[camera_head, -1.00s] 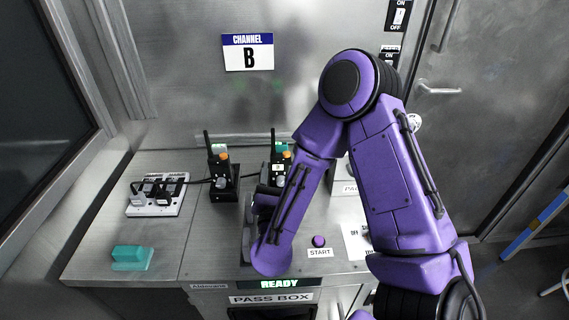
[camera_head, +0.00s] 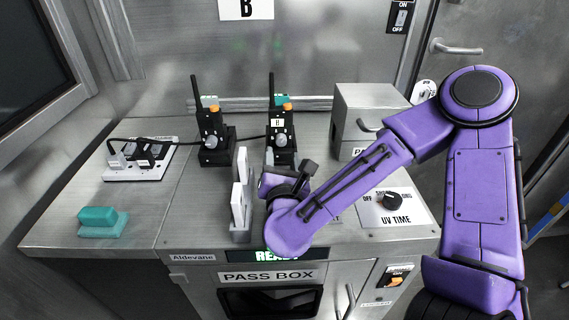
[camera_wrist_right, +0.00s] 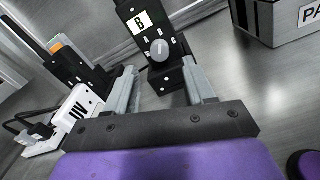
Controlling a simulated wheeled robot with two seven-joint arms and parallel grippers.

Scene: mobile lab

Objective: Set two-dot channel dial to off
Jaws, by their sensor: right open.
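Two black radios stand in docks at the back of the bench in the head view. The left radio (camera_head: 209,125) and the right radio (camera_head: 279,125) each have a grey round knob low on the front. The right one carries a "B" label and shows in the wrist view with its knob (camera_wrist_right: 158,49). I cannot make out two dots on either. My right gripper (camera_head: 288,178) is in front of the B radio. In the wrist view its two fingers (camera_wrist_right: 160,72) are apart and empty, pointing toward the knob, without visible contact. My left gripper is out of view.
White upright plates (camera_head: 239,205) stand in a holder just left of my gripper. A power strip (camera_head: 140,160) and teal block (camera_head: 102,222) are further left. A metal box (camera_head: 370,115) and UV TIME dial (camera_head: 391,200) are right. Bare bench lies left of the plates.

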